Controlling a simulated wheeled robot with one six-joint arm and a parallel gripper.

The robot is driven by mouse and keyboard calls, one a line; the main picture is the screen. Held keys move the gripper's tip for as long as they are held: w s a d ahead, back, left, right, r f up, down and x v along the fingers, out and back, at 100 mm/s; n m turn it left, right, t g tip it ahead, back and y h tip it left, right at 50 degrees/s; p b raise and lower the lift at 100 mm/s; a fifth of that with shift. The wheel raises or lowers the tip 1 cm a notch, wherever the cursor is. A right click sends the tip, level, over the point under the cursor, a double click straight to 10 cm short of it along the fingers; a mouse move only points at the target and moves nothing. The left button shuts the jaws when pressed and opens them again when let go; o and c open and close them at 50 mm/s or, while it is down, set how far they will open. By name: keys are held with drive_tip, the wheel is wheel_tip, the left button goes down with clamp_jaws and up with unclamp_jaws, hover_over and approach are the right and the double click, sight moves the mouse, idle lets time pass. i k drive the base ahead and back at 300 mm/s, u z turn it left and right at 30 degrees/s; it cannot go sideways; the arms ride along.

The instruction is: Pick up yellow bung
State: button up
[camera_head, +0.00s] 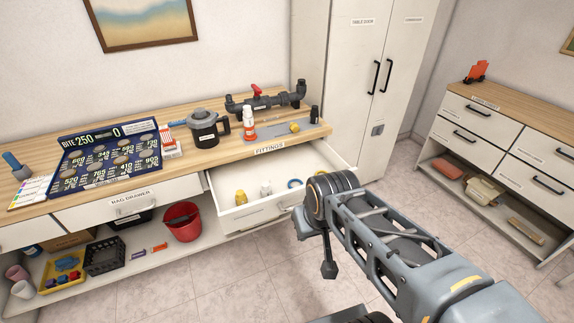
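A small yellow bung-like piece (240,198) stands in the open drawer labelled FITTINGS (285,207), near its front left. A white piece (266,188) stands just right of it. Another small yellow piece (295,127) lies on the counter above the drawer; I cannot tell which of the two yellow pieces is the bung. My arm reaches in from the lower right. A dark end part, seemingly my gripper (328,269), hangs below the arm in front of the drawer, right of and apart from both yellow pieces. Its fingers are too small to read.
A blue ring (295,183) lies in the drawer, partly near my arm. On the counter (235,150) are a grey jug (204,129), a red-and-white bottle (249,124) and a pipe assembly with red valve (262,99). A red bucket (182,221) sits on the lower shelf. The tiled floor ahead is clear.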

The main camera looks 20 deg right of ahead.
sight(294, 127)
drive_tip(key=z, duration=0.05)
drive_tip(key=k, duration=1)
drive_tip(key=z, duration=1.05)
drive_tip(key=i, duration=4)
drive_tip(key=u, duration=5)
